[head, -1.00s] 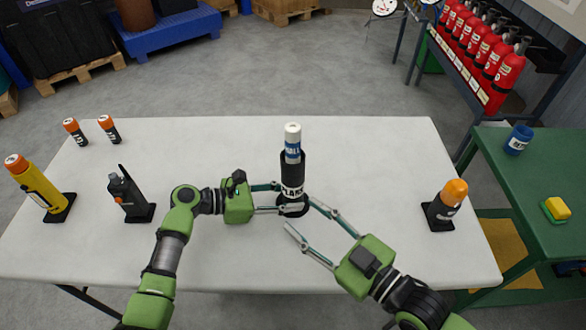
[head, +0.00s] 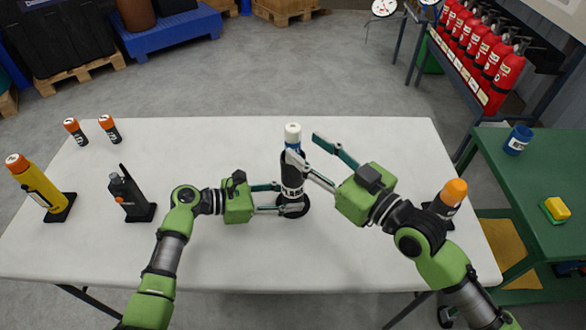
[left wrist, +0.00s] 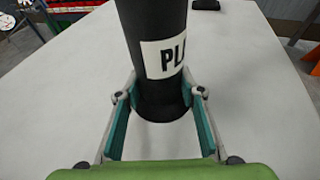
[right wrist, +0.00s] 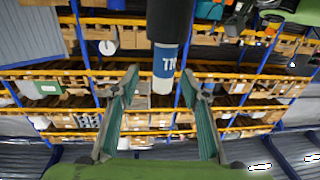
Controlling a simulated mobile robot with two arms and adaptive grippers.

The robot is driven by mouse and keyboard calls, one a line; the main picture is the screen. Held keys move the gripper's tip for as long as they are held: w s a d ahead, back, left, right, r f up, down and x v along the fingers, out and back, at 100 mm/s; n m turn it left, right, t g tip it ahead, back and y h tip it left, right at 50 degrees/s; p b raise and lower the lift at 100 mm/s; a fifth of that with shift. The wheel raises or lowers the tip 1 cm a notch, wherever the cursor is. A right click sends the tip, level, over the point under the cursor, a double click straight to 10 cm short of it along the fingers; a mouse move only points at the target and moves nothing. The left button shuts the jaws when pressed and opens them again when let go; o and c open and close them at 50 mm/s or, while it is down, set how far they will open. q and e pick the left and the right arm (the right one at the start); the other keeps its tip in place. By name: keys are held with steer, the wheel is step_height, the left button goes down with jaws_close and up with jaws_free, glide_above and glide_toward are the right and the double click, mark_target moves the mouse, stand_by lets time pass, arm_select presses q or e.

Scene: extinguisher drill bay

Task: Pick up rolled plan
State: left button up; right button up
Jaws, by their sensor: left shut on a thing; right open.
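The rolled plan (head: 292,132), white with a blue band, stands upright in a black tube holder (head: 288,172) near the table's middle. Its white end (right wrist: 162,98) and blue band show in the right wrist view. My left gripper (head: 281,198) is shut on the black holder low down; the left wrist view shows the holder (left wrist: 155,35) between its fingers. My right gripper (head: 304,147) is open and empty beside the plan's upper part. One finger passes in front of the holder in the head view; I cannot tell whether it touches.
On the white table (head: 230,270), a radio (head: 127,195), a yellow flashlight (head: 38,186) and two orange-capped cylinders stand left. An orange-topped item (head: 453,192) stands right, partly behind my right arm. A green side table (head: 550,175) holds a blue cup (head: 518,139).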

mark_target(299, 143)
steer(key=x, duration=0.3)
steer(key=shift+a+r, duration=0.2)
steer(key=shift+a, duration=0.2)
steer(key=shift+w+a, duration=0.4)
steer(key=shift+w, duration=0.05)
jaws_close()
step_height(299, 143, up, 28)
arm_select(q)
steer(key=o, duration=0.9)
